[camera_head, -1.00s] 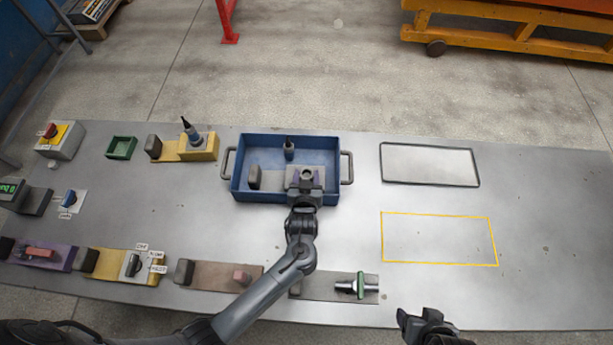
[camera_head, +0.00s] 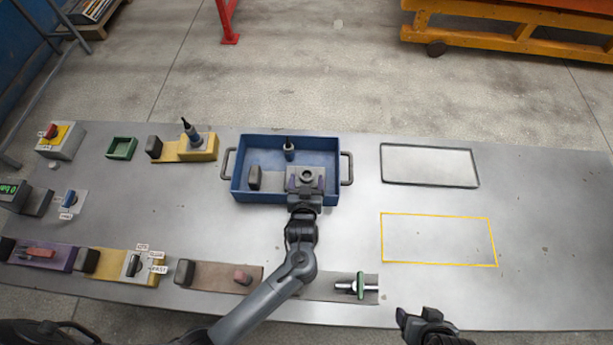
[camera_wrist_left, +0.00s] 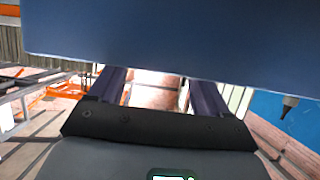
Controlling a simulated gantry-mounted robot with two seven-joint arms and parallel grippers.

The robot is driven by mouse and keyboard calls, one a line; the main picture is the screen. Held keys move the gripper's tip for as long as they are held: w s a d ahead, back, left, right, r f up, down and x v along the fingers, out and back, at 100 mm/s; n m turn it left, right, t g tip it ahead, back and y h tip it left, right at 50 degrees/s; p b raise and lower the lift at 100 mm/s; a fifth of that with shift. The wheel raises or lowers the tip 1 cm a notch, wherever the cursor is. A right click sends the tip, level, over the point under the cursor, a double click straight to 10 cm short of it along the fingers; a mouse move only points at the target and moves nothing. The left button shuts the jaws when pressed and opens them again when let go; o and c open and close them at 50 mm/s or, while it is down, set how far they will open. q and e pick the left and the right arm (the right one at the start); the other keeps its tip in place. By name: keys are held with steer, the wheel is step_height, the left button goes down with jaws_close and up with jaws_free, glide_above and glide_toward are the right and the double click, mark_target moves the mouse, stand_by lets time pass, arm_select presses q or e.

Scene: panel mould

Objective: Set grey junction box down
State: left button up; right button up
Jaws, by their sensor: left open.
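The grey junction box (camera_head: 319,173) is a small light-grey block with a round dark-rimmed opening on top. It is inside the blue tray (camera_head: 262,197), at the right front. My left gripper (camera_head: 306,184) is open at the box, with one purple finger on each side of the round opening. I cannot tell whether the fingers touch it. In the left wrist view the two dark fingers (camera_wrist_left: 158,92) are apart, and a large blue surface fills the top. My right gripper (camera_head: 420,318) is open and empty at the table's front edge.
The tray also holds a dark block (camera_head: 254,177) and an upright blue-grey part with a dark tip (camera_head: 289,151). A black-outlined rectangle (camera_head: 430,165) and a yellow-outlined rectangle (camera_head: 440,240) are empty on the right. A plate with a green-and-silver valve (camera_head: 360,286) lies in front.

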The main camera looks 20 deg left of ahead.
arm_select(q)
steer(key=p+v, duration=0.1)
steer(key=v, duration=0.9)
steer(key=s+a+r+m+g+h, duration=0.2)
steer(key=s+a+m+g, duration=0.1)
steer(key=s, duration=0.5)
steer(key=s+a+r+m+g+h, duration=0.2)
steer(key=s+a+g, duration=0.4)
steer(key=s, duration=0.2)
steer(key=shift+s+a+r+m+h, duration=0.15)
steer(key=shift+s+a+m+h, duration=0.15)
steer(key=shift+s+m, duration=0.1)
steer(key=shift+d, duration=0.1)
